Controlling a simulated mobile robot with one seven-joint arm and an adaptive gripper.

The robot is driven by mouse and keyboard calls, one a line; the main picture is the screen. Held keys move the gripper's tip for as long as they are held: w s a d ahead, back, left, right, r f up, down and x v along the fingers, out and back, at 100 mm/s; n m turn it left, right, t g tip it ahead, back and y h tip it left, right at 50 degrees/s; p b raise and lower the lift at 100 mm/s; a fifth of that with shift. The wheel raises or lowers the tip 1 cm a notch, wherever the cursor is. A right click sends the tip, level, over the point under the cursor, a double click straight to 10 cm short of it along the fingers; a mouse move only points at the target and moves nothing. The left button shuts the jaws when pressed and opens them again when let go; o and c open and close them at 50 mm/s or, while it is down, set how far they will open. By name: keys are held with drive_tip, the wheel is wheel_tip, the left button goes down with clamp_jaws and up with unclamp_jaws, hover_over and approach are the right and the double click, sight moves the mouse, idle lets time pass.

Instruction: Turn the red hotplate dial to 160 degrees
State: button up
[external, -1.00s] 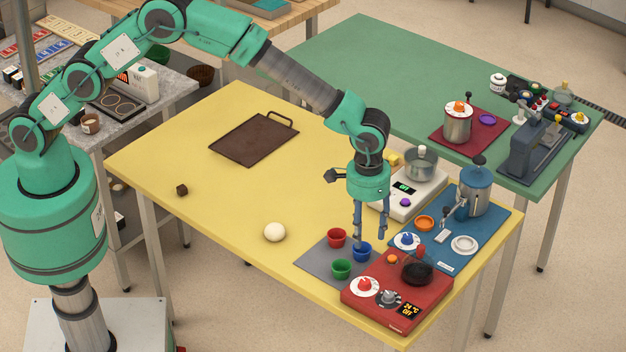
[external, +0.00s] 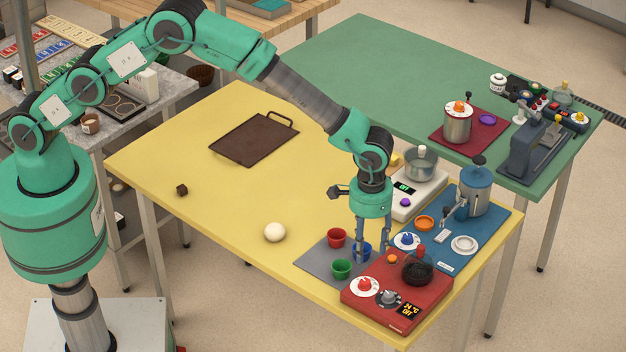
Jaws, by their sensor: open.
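The red hotplate (external: 372,312) sits at the front right corner of the yellow table. On its front are a red knob on a white dial (external: 365,286) and a dark grey knob (external: 389,298). Its small display (external: 408,310) appears to read 24 °C and OFF. A black pan (external: 417,271) rests on its back part. My gripper (external: 373,256) is open and empty, pointing down above the hotplate's back left edge, behind the two knobs. No contact with a knob shows.
Red (external: 336,238), blue and green cups (external: 342,269) stand on a grey mat (external: 312,257) left of the hotplate. A blue mat (external: 487,218) with a blue pot (external: 474,196) lies behind it. A white scale (external: 424,186) stands farther back. The table's left side is mostly clear.

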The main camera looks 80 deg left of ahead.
sight(365, 281)
wheel_tip(365, 281, down, 12)
drive_tip(key=shift+r, duration=0.25)
idle(0.3)
drive_tip(key=shift+c, duration=0.3)
clamp_jaws()
